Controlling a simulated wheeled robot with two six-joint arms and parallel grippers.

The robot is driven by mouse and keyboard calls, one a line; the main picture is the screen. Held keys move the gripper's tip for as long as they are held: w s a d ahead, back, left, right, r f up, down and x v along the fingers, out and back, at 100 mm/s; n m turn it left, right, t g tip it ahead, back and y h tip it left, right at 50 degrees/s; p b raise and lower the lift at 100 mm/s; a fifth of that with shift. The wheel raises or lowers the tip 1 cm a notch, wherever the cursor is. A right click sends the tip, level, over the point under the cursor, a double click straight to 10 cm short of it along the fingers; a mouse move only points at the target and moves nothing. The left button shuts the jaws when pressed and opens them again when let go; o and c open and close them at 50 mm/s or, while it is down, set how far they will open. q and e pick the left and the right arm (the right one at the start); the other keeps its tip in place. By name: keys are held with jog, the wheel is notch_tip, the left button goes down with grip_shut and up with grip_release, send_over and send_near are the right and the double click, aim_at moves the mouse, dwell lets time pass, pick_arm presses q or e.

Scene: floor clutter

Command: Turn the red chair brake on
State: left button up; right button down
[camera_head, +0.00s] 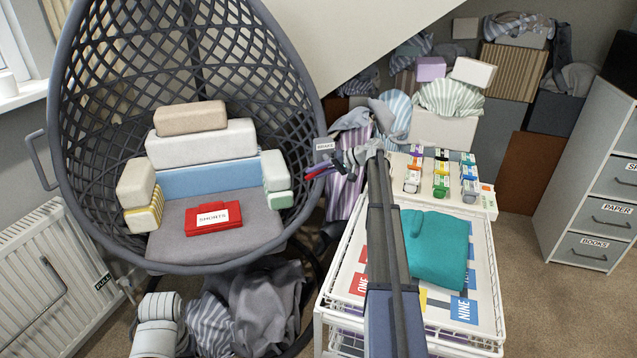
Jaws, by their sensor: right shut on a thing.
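The grey woven egg chair (90,135) stands at the left. A small tag reading "BRAKE" (324,146) is at its right rim. Just below the tag is a small red lever (318,172) with a dark blue piece beside it. My right gripper (335,163) is at these pieces, at the end of my long dark arm. It appears shut on the red lever, though its fingertips are small and partly hidden. I cannot tell the lever's setting. My left gripper is not in view.
A white wire trolley (328,300) stands under my right arm, with a teal folded cloth (440,250) and several small coloured pieces on top. Blocks and a red "SHORTS" pouch (213,218) are on the chair. Grey cloth (255,305) lies below it. Drawers (590,200) stand right.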

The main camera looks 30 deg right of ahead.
jog(key=t+y+b, duration=0.1)
jog(key=b, duration=0.1)
jog(key=r+m+y+b, duration=0.1)
jog(key=y+b, duration=0.1)
jog(key=shift+w+a+r+t, duration=0.1)
jog(key=shift+a+r+t, duration=0.05)
jog(key=shift+a+t, duration=0.25)
jog(key=shift+r+m+t+y+b, duration=0.45)
jog(key=shift+y+b, duration=0.25)
jog(key=shift+b, duration=0.35)
jog(key=shift+r+y+b, duration=0.3)
jog(key=shift+r+b, duration=0.05)
jog(key=shift+r+t, duration=0.1)
jog(key=shift+t, duration=0.15)
jog(key=c, duration=0.8)
grip_release()
jog(key=shift+o, duration=0.2)
